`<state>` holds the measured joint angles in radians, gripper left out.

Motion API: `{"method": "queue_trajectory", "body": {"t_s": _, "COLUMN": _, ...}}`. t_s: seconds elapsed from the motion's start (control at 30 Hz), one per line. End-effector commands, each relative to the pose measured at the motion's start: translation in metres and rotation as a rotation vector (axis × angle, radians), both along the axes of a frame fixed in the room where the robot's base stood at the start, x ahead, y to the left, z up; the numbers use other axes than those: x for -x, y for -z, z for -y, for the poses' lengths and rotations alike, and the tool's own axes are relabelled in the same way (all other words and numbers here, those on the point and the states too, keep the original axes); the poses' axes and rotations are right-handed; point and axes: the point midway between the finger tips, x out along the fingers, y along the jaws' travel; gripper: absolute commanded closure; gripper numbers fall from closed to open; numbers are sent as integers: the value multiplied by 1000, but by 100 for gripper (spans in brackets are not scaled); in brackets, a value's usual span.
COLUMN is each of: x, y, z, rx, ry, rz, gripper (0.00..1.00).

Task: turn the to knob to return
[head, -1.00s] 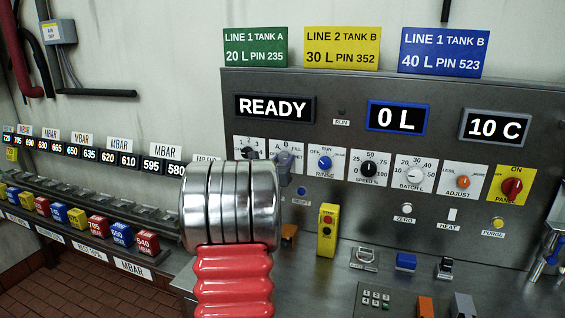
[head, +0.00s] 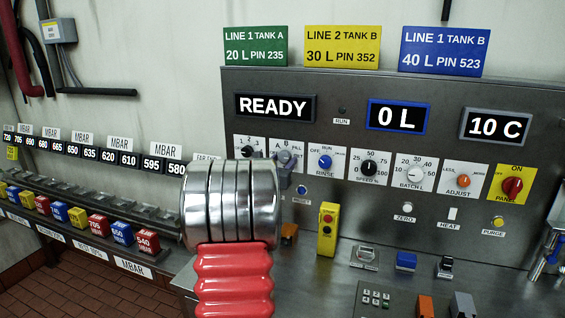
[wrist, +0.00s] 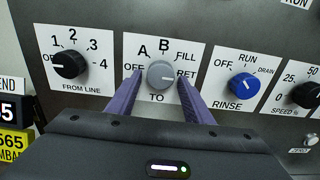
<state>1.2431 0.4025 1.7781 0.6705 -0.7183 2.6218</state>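The TO knob (wrist: 160,74) is a round grey knob on a white plate marked OFF, A, B, FILL and RET. Its pale pointer mark faces right, toward RET. In the wrist view my gripper (wrist: 160,82) has its two purple fingers on either side of the knob, with small gaps visible between fingertips and knob. The gripper appears open. In the head view the TO knob (head: 285,156) shows just beyond my arm, with a purple finger (head: 285,178) below it; the rest of the gripper is hidden behind my arm.
The black FROM LINE knob (wrist: 69,65) is to the left and the blue RINSE knob (wrist: 243,86) to the right, both close to the fingers. A yellow button box (head: 327,228) stands on the ledge below. Displays read READY, 0 L and 10 C.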

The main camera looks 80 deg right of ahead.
Motion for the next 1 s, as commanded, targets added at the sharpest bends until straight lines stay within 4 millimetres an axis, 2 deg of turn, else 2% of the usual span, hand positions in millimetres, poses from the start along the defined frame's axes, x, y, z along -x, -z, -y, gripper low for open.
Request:
{"method": "queue_trajectory", "body": {"t_s": 0.3, "x": -1, "y": -4, "z": 0, "rx": 6, "ry": -1, "rz": -1, "gripper": 49}}
{"method": "queue_trajectory", "body": {"t_s": 0.47, "x": -1, "y": -5, "z": -7, "rx": 8, "ry": -1, "rz": 0, "gripper": 49}}
{"method": "queue_trajectory", "body": {"t_s": 0.67, "x": -4, "y": -4, "z": -30, "rx": 7, "ry": -2, "rz": -1, "gripper": 49}}
{"method": "queue_trajectory", "body": {"t_s": 1.0, "x": -9, "y": -3, "z": -84, "rx": 6, "ry": -2, "rz": -1, "gripper": 49}}
